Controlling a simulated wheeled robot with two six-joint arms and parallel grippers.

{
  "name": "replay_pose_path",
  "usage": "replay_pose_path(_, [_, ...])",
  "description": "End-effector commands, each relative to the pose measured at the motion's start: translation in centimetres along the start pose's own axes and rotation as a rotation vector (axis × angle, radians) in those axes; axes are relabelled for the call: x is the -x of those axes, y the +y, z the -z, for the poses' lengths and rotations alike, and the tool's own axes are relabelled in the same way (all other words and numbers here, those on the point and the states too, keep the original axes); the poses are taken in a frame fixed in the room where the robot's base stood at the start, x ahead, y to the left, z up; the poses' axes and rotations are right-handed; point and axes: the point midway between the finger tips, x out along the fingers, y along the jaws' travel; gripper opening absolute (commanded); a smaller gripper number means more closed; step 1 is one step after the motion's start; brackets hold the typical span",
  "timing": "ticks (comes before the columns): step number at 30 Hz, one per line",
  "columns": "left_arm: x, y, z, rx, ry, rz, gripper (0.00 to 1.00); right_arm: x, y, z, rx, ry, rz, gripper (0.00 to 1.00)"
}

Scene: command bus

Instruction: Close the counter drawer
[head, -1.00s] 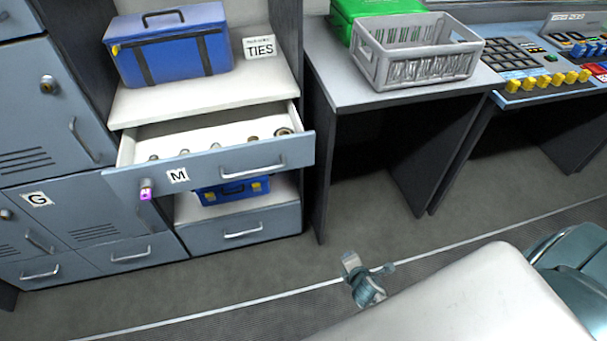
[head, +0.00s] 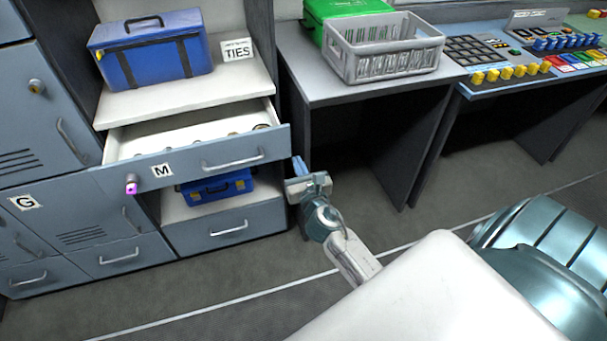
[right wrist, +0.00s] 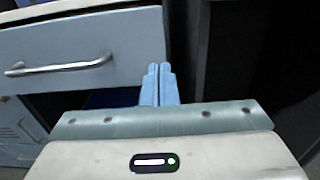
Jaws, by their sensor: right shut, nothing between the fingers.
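The counter drawer (head: 195,162) is pulled open below the counter with the blue case. Its blue-grey front has an M label and a bar handle (head: 233,161), and small items lie inside. In the right wrist view the drawer front (right wrist: 120,45) and its handle (right wrist: 60,67) are at the left. My right gripper (head: 298,168) is shut and empty, at the right end of the drawer front, with its fingertips (right wrist: 159,72) near the drawer's right edge. I cannot tell whether they touch it. My left gripper is not in view.
A smaller blue case (head: 217,188) sits in the shelf under the drawer. A desk (head: 320,88) with a grey crate (head: 383,48) stands to the right. The floor in front is clear.

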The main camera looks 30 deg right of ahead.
Motion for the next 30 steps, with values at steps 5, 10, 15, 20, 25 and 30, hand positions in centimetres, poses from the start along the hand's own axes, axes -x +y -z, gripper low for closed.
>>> replay_pose_path(5, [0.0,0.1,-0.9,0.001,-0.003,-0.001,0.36,-3.6,0.0,-0.1,-0.001,-0.001,0.0,0.0])
replay_pose_path(10, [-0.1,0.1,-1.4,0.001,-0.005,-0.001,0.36,-5.7,0.0,0.0,-0.002,0.0,0.0,0.0])
replay_pose_path(15, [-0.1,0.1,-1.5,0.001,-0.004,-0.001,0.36,-6.5,0.0,0.1,-0.002,0.001,0.0,0.0])
replay_pose_path(20, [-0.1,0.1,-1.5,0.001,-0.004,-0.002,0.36,-6.5,0.0,0.1,-0.002,0.001,0.0,0.0])
replay_pose_path(25, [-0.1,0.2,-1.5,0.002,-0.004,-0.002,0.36,-6.5,0.0,0.1,-0.002,0.001,0.0,0.0])
replay_pose_path(30, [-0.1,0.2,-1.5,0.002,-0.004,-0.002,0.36,-7.3,0.0,0.0,-0.002,0.0,0.0,0.0])
